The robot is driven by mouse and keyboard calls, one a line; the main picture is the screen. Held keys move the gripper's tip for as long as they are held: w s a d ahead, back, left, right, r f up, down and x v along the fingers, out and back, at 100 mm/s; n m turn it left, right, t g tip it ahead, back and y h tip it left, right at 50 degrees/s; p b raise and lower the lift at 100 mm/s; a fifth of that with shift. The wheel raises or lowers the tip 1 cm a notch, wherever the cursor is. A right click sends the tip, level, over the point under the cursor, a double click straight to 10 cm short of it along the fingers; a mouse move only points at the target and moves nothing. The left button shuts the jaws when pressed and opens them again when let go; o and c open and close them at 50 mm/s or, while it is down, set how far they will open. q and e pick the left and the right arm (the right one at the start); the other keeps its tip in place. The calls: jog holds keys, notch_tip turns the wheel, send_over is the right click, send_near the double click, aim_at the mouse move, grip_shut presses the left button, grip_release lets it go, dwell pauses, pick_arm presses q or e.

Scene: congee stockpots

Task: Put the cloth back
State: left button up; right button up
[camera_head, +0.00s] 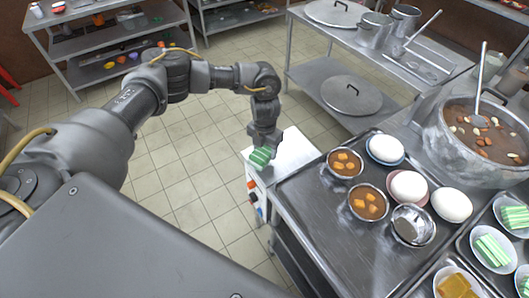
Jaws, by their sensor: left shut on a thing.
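My left gripper (263,146) hangs at the left edge of the steel counter, beside and above a white box-like unit (294,150). It is shut on a green striped cloth (260,156), which shows just below the fingertips. Whether the cloth touches the white unit's top is hard to tell. Other green-and-white striped pieces lie in small dishes at the lower right, such as one in a white bowl (492,250). My right gripper is not in view.
A large stockpot (470,140) with a ladle stands at right. Tiled floor (190,190) is clear at left; steel shelves (120,45) stand behind.

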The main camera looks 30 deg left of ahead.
aim_at(265, 148)
pick_arm(q)
jog(key=shift+w+a+f, duration=0.15)
jog(key=shift+f, duration=0.2)
notch_tip(265, 148, down, 2)
jog(key=shift+f+p, duration=0.15)
jog(key=shift+p, duration=0.2)
jog(key=shift+f, duration=0.25)
jog(key=shift+f, duration=0.15)
jog(key=o, duration=1)
